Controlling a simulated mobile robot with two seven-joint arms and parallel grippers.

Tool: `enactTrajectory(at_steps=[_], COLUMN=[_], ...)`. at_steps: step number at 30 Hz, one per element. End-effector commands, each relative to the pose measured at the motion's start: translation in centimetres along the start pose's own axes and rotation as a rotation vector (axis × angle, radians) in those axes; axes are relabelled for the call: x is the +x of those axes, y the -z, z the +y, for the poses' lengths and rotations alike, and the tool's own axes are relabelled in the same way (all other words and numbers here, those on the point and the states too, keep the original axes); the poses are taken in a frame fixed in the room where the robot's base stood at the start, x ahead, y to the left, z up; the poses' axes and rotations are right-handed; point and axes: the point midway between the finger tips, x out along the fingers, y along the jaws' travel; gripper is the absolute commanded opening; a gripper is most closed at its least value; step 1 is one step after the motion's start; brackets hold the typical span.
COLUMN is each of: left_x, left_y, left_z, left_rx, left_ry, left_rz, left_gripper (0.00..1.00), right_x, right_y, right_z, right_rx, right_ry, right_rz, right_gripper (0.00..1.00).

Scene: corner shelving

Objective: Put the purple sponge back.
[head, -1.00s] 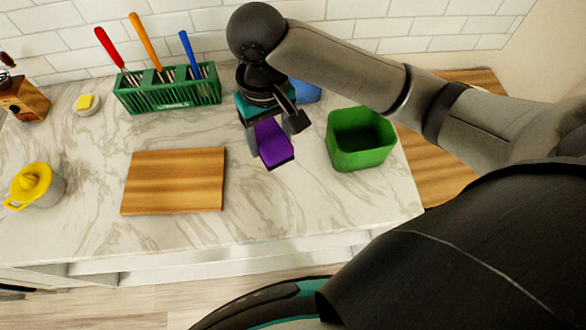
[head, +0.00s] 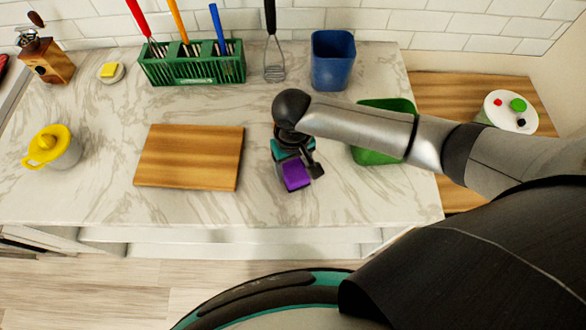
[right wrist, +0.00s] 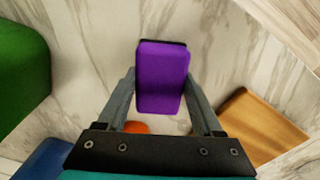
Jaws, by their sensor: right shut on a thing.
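The purple sponge (head: 295,175) is a small block with a dark layer along one end. My right gripper (head: 297,178) is shut on it, with a finger on either side. The right wrist view shows the purple sponge (right wrist: 162,78) between the two fingers of the gripper (right wrist: 161,92). In the head view it is over the marble counter, between the wooden cutting board and the green bin. I cannot tell its exact height above the counter. My left gripper is not in view.
A green bin (head: 375,156) stands right, partly hidden behind my arm. A blue bin (head: 333,62) stands at the back. A green rack (head: 195,70) holds utensils. The front counter is clear.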

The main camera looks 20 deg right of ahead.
Motion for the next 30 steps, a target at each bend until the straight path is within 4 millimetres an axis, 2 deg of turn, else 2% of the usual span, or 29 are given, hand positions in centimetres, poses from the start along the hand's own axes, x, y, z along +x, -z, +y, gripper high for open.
enactTrajectory(at_steps=[3, 15, 16, 24, 30], left_x=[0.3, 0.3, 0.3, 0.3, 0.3], left_y=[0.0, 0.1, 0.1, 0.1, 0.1], left_z=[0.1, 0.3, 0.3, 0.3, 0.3], left_rx=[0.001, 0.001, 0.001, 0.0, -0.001], left_ry=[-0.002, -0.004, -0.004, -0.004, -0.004], left_rz=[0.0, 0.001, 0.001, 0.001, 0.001], left_gripper=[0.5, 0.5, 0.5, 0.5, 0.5], right_x=[1.4, 1.8, 1.9, 1.8, 1.8], right_y=[0.0, 0.0, 0.0, 0.0, 0.0], right_z=[0.0, 0.0, 0.0, 0.0, 0.0], right_rx=[0.0, -0.001, -0.001, -0.001, -0.001], right_ry=[-0.001, 0.001, 0.001, 0.0, 0.0], right_rz=[-0.001, 0.0, 0.0, 0.001, 0.001], right_gripper=[0.23, 0.23, 0.69, 0.98, 0.98])
